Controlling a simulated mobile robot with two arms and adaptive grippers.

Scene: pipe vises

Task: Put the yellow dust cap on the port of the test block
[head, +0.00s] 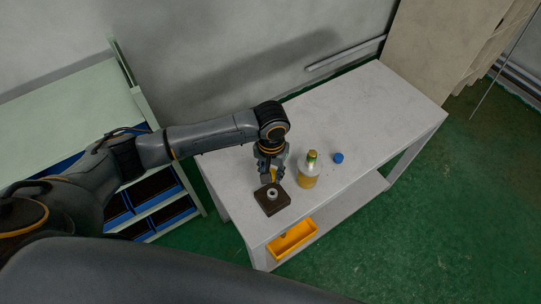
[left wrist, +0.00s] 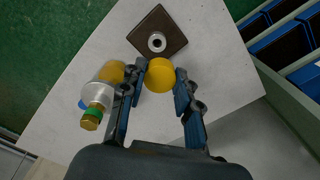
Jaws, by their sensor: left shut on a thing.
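The yellow dust cap (left wrist: 160,75) is held between the fingertips of my left gripper (left wrist: 160,80) in the left wrist view. In the head view the cap (head: 273,173) shows only as a small yellow patch at the fingers of my left gripper (head: 270,174). The test block (left wrist: 157,37) is a dark brown square plate lying on the white table, with a light ring-shaped port (left wrist: 157,42) in its middle. In the head view the block (head: 264,205) is just below the gripper, and its port (head: 272,194) is uncovered. The cap appears apart from the port.
A blue cap (head: 338,158) lies further right on the white table (head: 375,110). A yellow bin (head: 292,240) sits on the lower shelf. The table's right part is clear.

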